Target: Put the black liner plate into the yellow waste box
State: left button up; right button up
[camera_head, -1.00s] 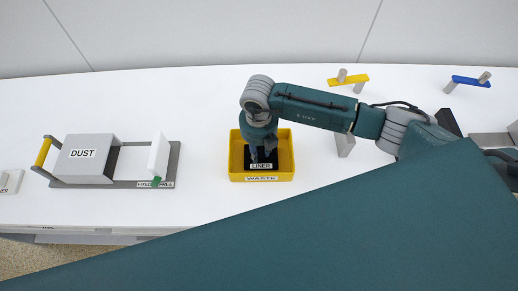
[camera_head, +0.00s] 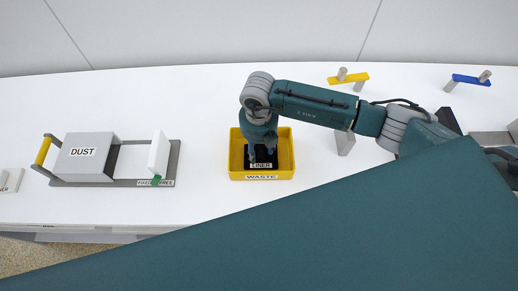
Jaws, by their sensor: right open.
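The yellow waste box (camera_head: 284,170) stands on the white table near the middle, with a WASTE label on its front. The black liner plate (camera_head: 261,167), labelled LINER, is inside the box, within its walls. My right gripper (camera_head: 261,157) reaches down into the box from above, over the liner plate. Its fingers are spread open, one on each side of the plate's middle, and partly cover the plate and its label. I cannot tell whether the fingertips touch the plate. My left gripper is not in view.
A grey DUST block (camera_head: 87,155) with a yellow handle sits on a grey base at left, beside a white upright plate (camera_head: 158,153). A yellow bar (camera_head: 348,79) and a blue bar (camera_head: 471,81) stand at back right. The table between the DUST fixture and waste box is clear.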

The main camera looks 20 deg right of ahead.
aim_at(259, 152)
notch_tip(259, 152, up, 11)
jog(key=b, duration=0.2)
jog(key=shift+s, duration=0.1)
dwell(0.5)
